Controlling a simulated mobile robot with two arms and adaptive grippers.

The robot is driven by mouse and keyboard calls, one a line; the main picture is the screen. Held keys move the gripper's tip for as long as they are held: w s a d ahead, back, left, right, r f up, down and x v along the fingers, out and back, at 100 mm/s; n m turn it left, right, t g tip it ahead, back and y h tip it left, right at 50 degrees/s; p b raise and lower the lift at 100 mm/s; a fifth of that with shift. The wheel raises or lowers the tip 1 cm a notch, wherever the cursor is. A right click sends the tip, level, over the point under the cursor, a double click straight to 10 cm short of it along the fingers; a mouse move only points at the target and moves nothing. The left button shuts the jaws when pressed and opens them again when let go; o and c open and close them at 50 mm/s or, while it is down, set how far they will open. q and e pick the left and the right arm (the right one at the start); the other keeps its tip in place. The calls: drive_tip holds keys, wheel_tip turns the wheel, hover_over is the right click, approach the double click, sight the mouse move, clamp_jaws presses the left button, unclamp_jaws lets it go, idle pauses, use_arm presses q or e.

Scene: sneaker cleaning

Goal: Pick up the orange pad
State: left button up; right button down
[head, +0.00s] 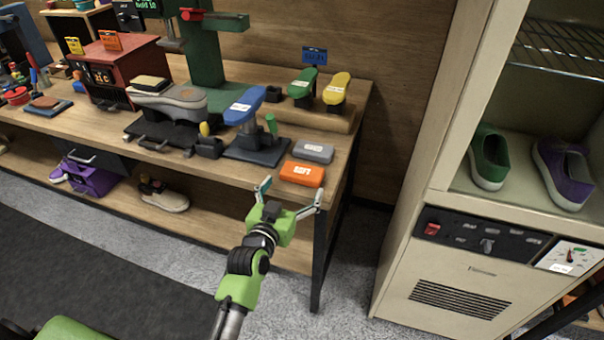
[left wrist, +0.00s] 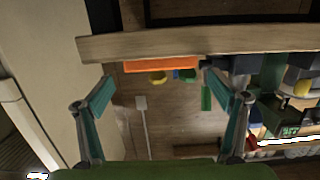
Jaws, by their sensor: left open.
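The orange pad (head: 302,173) lies flat on the workbench near its front right corner, with white lettering on top. My left gripper (head: 291,187) is open and empty, just in front of the bench edge and close to the pad. In the left wrist view the pad (left wrist: 161,65) shows as an orange strip behind the bench edge, ahead of the space between my open fingers (left wrist: 158,92). My right gripper is in neither view.
A grey pad (head: 313,151) lies right behind the orange one. A blue shoe form on a dark stand (head: 257,151) is to its left. Green and yellow forms (head: 336,89) stand on a wooden block behind. A cabinet with shoes (head: 470,270) stands to the right.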

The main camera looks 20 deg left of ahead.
sight(302, 171)
use_arm(q)
drive_tip(key=shift+w+d+f, duration=0.1)
drive_tip(key=shift+w+f, duration=0.1)
drive_tip(key=shift+w, duration=1.1)
drive_tip(key=shift+w+a+f, duration=0.1)
drive_tip(key=shift+w+f, duration=0.05)
drive_tip(key=shift+w, duration=1.1)
drive_tip(key=shift+w+d+f, duration=0.1)
drive_tip(key=shift+w+f, duration=0.1)
drive_tip(key=shift+w, duration=1.1)
drive_tip(key=c, duration=0.9)
